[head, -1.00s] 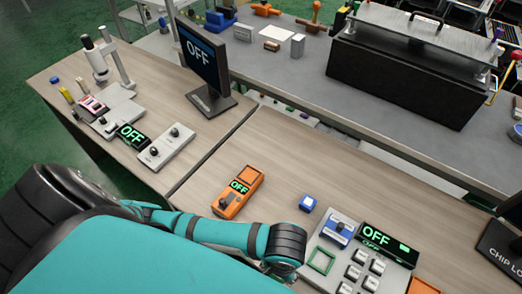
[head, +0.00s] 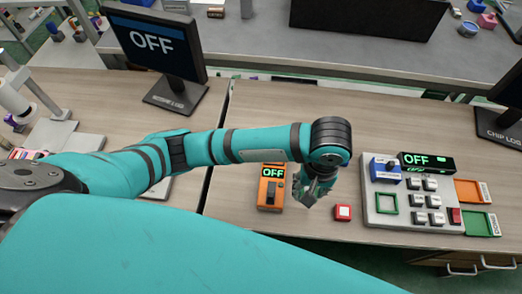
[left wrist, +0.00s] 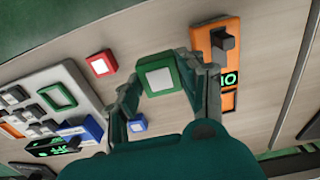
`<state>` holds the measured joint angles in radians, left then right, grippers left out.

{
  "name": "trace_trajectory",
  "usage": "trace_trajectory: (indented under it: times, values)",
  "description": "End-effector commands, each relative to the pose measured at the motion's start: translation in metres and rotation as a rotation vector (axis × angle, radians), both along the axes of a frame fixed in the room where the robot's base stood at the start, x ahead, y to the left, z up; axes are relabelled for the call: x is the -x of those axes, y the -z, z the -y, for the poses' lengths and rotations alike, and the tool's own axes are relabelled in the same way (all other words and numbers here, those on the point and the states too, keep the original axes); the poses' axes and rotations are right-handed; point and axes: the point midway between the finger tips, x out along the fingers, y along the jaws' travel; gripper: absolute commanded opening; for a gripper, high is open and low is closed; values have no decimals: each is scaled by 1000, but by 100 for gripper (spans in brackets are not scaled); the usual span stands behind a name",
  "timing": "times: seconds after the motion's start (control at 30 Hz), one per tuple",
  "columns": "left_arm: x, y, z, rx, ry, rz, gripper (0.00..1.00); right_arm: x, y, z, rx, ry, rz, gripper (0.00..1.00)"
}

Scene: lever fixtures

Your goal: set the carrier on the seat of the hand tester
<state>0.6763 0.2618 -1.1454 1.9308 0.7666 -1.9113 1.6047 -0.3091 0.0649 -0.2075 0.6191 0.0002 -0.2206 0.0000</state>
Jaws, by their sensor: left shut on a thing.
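A small square carrier with a green frame and white middle (left wrist: 160,76) is held in my left gripper (left wrist: 161,84), a finger on each side; in the head view the gripper (head: 312,196) points down above the table and hides most of the carrier. An orange handheld unit (head: 270,206), probably the hand tester, lies just left of the gripper with a green OFF display and a black lever block. It also shows in the left wrist view (left wrist: 214,62), beside the carrier and apart from it. Its seat is not clearly visible. My right gripper is out of view.
A red carrier (head: 343,212) and a blue one (left wrist: 138,124) lie near the gripper. A grey panel (head: 385,217) with a green square outline, keys and OFF display stands right, beside orange and green trays. A monitor (head: 158,46) stands back left. Bare tabletop separates them.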

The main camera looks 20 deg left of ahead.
Motion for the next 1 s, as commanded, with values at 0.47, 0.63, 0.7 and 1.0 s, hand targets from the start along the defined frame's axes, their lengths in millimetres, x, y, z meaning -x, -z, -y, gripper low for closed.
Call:
trace_trajectory:
  times: [0.47,0.63,0.7,1.0]
  values:
    - [-69,8,-90,-6,-11,1,20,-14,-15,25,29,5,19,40]
    - [-90,12,-116,-4,-8,1,20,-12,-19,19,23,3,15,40]
    - [-95,13,-121,-1,-6,1,20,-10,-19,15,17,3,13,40]
    - [-98,40,-126,-2,-4,-2,20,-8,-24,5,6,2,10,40]
